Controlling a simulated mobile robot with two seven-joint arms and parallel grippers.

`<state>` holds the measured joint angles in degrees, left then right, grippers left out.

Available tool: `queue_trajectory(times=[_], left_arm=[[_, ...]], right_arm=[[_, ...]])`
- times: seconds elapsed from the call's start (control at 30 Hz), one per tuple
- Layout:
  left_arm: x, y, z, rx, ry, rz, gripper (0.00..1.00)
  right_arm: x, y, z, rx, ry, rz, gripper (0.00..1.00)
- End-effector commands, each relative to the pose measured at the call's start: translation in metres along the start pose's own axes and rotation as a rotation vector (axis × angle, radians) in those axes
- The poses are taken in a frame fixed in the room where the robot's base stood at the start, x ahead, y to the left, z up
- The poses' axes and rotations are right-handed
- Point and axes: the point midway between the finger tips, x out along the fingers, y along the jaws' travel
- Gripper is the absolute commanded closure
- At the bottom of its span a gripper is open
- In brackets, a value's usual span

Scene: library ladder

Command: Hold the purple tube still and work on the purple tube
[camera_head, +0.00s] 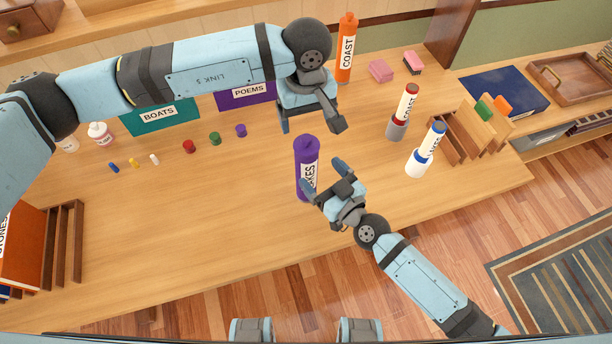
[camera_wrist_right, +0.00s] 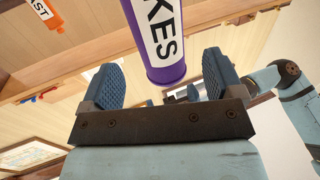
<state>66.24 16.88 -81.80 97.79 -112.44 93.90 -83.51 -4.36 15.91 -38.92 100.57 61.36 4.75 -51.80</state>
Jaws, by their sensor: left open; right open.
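The purple tube (camera_head: 304,155) stands on the desk at mid-picture, its white label, ending in "KES", partly covered by my right gripper. In the right wrist view the tube (camera_wrist_right: 168,62) shows between the two blue finger pads, with gaps at both sides. My left gripper (camera_head: 311,124) is open, just above and behind the tube's top in the head view, not closed on it. My right gripper (camera_head: 325,177) is open at the tube's right front. Whether a finger touches the tube cannot be told.
Small red (camera_head: 189,146), green (camera_head: 214,138) and purple (camera_head: 240,130) caps lie left of the tube. An orange tube (camera_head: 346,60) stands behind. Two white tubes in holders (camera_head: 397,128) (camera_head: 416,168) and a wooden rack (camera_head: 447,140) stand right.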

Motion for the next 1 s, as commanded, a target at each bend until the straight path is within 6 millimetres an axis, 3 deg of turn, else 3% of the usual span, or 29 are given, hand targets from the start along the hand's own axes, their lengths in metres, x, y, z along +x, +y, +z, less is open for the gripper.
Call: queue_trajectory(times=[0.1, 0.3, 0.77, 1.0], left_arm=[[0.000, 0.000, 0.000, 0.000, -0.001, 0.001, 0.17], [0.000, 0.000, 0.000, 0.000, -0.001, 0.001, 0.17], [0.000, 0.000, 0.000, 0.000, -0.001, 0.001, 0.17], [0.000, 0.000, 0.000, 0.000, -0.001, 0.001, 0.17]], right_arm=[[0.024, 0.000, -0.001, 0.001, 0.002, 0.001, 0.14], [0.051, 0.000, -0.001, 0.001, 0.001, 0.000, 0.14], [0.062, 0.000, 0.000, 0.000, 0.000, 0.000, 0.14], [0.062, 0.000, 0.000, 0.000, 0.000, 0.000, 0.69]])
